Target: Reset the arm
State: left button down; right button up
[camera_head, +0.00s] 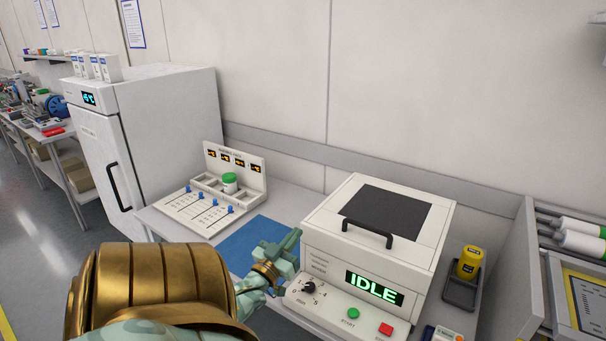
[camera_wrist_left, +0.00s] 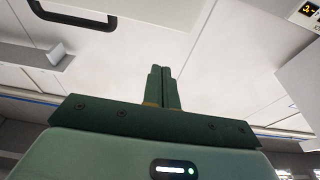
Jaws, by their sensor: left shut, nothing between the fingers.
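My left gripper (camera_head: 291,242) is in the head view, just left of the white machine, above the bench and the edge of the blue mat. Its arm comes in from the lower left, with a large bronze-coloured joint in front. In the left wrist view the two green fingers (camera_wrist_left: 163,86) are together and hold nothing. Behind them are a pale wall and part of a dark handle. My right gripper is in neither view.
The white machine (camera_head: 321,226) has a dark handle, an IDLE display, a dial and buttons. A blue mat (camera_head: 243,243) lies left of it.

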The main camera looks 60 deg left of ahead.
pick_arm(q)
jog(key=shift+v, duration=1.75)
